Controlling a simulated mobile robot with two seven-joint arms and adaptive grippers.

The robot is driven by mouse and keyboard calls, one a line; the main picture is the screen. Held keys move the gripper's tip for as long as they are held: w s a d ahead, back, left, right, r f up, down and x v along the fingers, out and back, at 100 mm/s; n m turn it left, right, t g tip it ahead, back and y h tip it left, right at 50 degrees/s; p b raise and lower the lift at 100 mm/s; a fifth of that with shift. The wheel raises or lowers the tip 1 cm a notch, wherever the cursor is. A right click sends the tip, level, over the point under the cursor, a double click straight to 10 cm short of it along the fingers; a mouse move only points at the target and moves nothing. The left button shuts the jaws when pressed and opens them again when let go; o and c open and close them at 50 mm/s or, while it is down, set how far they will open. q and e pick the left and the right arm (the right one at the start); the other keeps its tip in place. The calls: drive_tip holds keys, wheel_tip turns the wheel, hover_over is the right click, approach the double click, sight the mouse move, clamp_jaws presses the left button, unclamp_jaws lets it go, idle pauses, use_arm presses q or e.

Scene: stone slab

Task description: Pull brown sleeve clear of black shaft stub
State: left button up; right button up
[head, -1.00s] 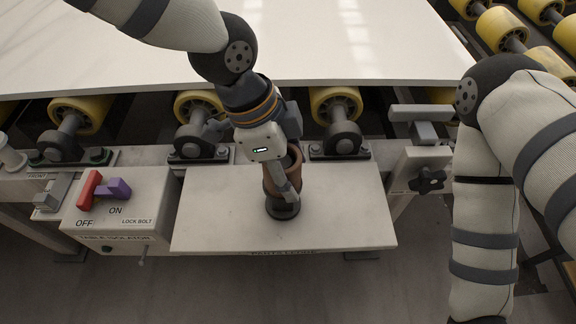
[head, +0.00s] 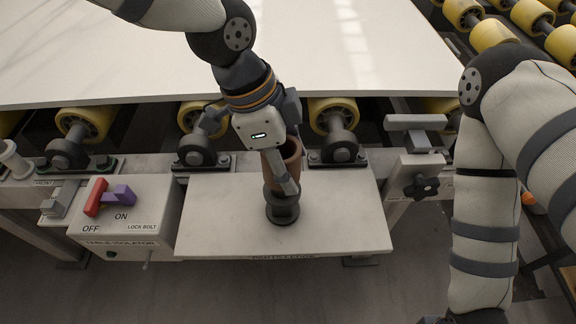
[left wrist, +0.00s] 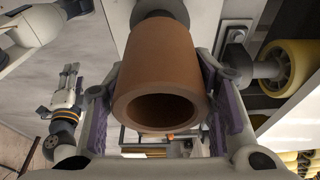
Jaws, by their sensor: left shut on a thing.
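The brown sleeve (head: 291,152) is held in my left gripper (head: 284,172) above the stone ledge. The black shaft stub (head: 282,208) stands upright on the ledge just below the sleeve. The gripper finger covers part of where sleeve and stub meet, so I cannot tell whether they still overlap. In the left wrist view the sleeve (left wrist: 155,75) sits between the purple finger pads, its open end facing the camera. The dark stub (left wrist: 153,12) shows at its far end. My right gripper (left wrist: 68,78) appears small at the left of the left wrist view; its opening is unclear.
A pale ledge plate (head: 225,225) surrounds the stub with free room. A lock box (head: 125,215) with red and purple levers stands at left. A large slab (head: 330,60) on yellow rollers lies behind. A clamp with a black knob (head: 421,187) is at right.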

sight(288, 150)
use_arm(q)
drive_tip(key=shift+r+p, duration=0.4)
drive_tip(key=shift+r, duration=1.15)
use_arm(e)
drive_tip(key=shift+w+r+t, duration=0.3)
drive_tip(key=shift+w+r, duration=0.25)
drive_tip(key=shift+w, duration=0.1)
use_arm(q)
wheel_tip(288, 150, up, 4)
drive_tip(key=shift+f, duration=0.25)
drive_tip(key=shift+r, duration=1.25)
use_arm(e)
drive_tip(key=shift+w+r, duration=0.2)
